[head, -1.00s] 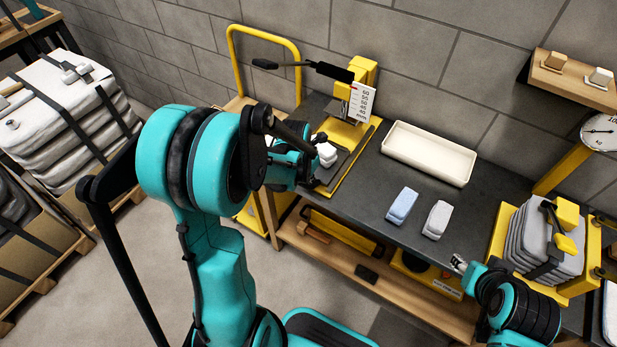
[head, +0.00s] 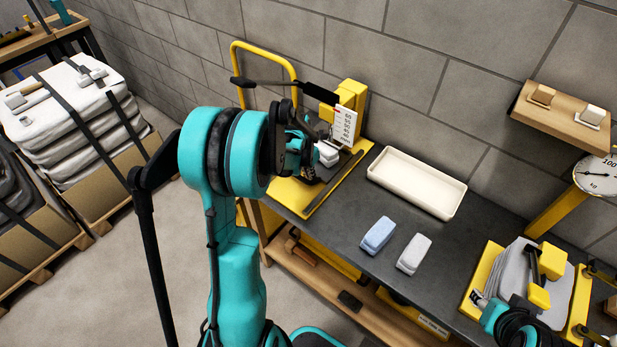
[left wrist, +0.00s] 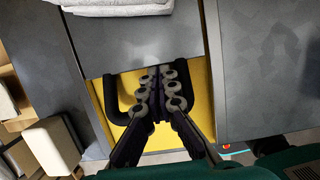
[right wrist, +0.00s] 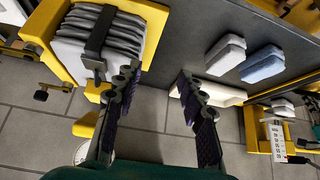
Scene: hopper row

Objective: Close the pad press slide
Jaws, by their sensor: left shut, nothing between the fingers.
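The pad press (head: 350,105) stands at the bench's left end, with a yellow frame, a measuring scale and a black lever. Its dark slide shows in the left wrist view (left wrist: 140,48), with a white pad (head: 328,153) on it and a black U-shaped handle (left wrist: 112,100) at its near edge. My left gripper (left wrist: 160,80) is shut and empty, its fingertips at the handle and the plate's edge; I cannot tell whether they touch. In the head view my left gripper (head: 308,150) is partly hidden by my arm. My right gripper (right wrist: 155,82) is open and empty.
A cream tray (head: 380,180), a blue block (head: 377,235) and a light grey block (head: 413,254) lie on the bench right of the press. A yellow stand with strapped grey pads (head: 515,275) is near my right gripper. A wooden shelf (head: 560,118) hangs on the wall.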

